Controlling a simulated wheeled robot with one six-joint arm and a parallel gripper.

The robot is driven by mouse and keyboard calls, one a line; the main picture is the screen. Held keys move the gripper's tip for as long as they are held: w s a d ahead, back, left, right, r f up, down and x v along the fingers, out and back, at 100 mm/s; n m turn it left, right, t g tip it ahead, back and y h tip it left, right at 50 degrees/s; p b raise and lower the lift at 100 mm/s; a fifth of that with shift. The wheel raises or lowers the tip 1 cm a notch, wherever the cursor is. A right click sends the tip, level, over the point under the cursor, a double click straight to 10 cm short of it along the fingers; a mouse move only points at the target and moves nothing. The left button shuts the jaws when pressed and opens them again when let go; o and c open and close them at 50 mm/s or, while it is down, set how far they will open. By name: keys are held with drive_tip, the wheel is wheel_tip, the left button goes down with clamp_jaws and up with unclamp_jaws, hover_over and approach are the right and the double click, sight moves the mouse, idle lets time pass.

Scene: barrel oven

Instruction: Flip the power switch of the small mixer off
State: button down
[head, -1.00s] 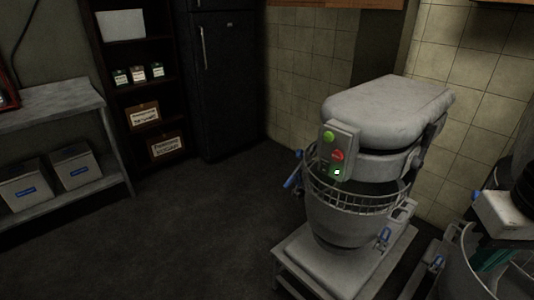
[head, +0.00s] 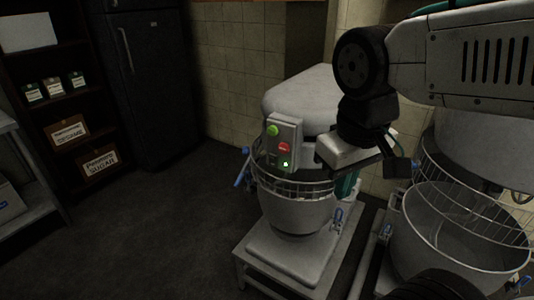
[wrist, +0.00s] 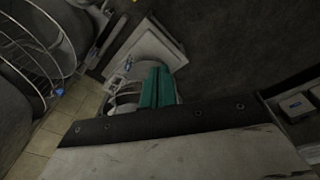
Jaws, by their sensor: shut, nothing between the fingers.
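The small mixer (head: 290,215) is a pale grey machine with a wire-guarded bowl on a low stand in the head view. Its control panel (head: 277,155) carries a green button (head: 272,130), a red button (head: 284,147) and a small switch with a green light (head: 285,164), which is lit. My gripper (head: 347,187) has teal fingers, partly hidden behind my wrist, to the right of the panel and apart from it. In the wrist view, the teal fingers (wrist: 157,85) are together and empty, with part of the mixer behind them. The panel is not clear there.
A larger mixer with a wire guard and bowl (head: 450,235) stands close on the right. A tiled wall (head: 230,75) is behind. A dark fridge (head: 150,85) and a shelf with boxes (head: 70,130) stand at the left. The floor (head: 150,230) left of the mixer is clear.

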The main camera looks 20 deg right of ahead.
sight(273, 161)
drive_tip(key=w+a+n+t+h, duration=0.1)
drive_tip(key=w+a+n, duration=0.2)
drive_tip(key=w, duration=0.8)
drive_tip(key=w+a+f+n+h, duration=0.1)
drive_tip(key=w+a+n+h, duration=0.1)
drive_tip(key=w+a, duration=0.4)
drive_tip(key=w+n, duration=0.1)
drive_tip(key=w, duration=0.4)
drive_tip(key=shift+w+a+f+t, duration=0.2)
drive_tip(key=shift+w+f+t, duration=0.05)
drive_tip(key=shift+t, duration=0.15)
drive_tip(key=shift+f, duration=0.1)
drive_tip(key=shift+w+d+f, duration=0.8)
drive_tip(key=shift+d+f, duration=0.3)
drive_tip(key=shift+f, duration=0.3)
drive_tip(key=shift+w+d+f, duration=0.8)
drive_tip(key=shift+d+f, duration=0.35)
drive_tip(key=shift+f, duration=0.3)
drive_tip(key=shift+w+d+f, duration=0.8)
drive_tip(key=shift+d+f, duration=0.3)
drive_tip(key=shift+f, duration=0.3)
